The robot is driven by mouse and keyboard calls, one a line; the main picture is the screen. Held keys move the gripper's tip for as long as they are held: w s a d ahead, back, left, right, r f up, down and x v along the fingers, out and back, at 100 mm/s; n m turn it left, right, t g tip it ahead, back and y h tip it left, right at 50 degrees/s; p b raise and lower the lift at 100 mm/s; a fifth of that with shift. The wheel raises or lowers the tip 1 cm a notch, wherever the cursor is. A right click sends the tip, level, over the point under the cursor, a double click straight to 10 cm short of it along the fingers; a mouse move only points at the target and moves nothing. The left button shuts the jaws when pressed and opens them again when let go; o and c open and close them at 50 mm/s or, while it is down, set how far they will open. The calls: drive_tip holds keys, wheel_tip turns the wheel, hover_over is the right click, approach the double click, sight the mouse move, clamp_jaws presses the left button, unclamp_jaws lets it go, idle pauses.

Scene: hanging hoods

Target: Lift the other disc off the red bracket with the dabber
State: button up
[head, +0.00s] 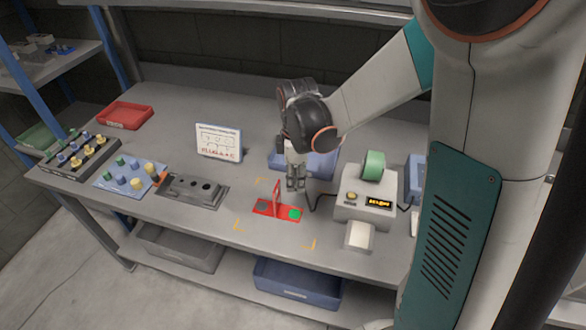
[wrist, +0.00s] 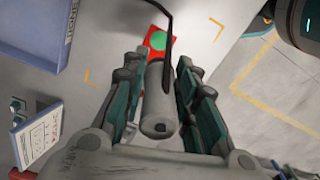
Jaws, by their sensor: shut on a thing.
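My gripper (head: 296,186) hangs over the bench, just above and behind the red bracket (head: 276,210). It is shut on the dabber (wrist: 157,100), a grey cylinder that lies between the two fingers in the wrist view. A dark cable runs from the dabber's far end. The bracket has an upright red fin in its middle. A green disc (head: 295,213) lies on its right part; the left part shows a dark patch. In the wrist view the green disc (wrist: 157,40) shows on red beyond the dabber, partly crossed by the cable. I cannot see contact between dabber and disc.
A grey machine (head: 350,208) with a green roll and lit display stands right of the bracket. A blue tray (head: 318,165) lies behind my gripper. A dark block (head: 190,190), a blue peg board (head: 112,180) and a white sign (head: 219,143) stand left. Bench front is clear.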

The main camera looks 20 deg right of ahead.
sight(296, 214)
drive_tip(key=shift+f+b, duration=4.35)
drive_tip(key=shift+f, duration=1.85)
drive_tip(key=shift+f, duration=0.2)
wheel_tip(296, 214, up, 7)
drive_tip(key=p, duration=0.4)
drive_tip(key=shift+p, duration=0.3)
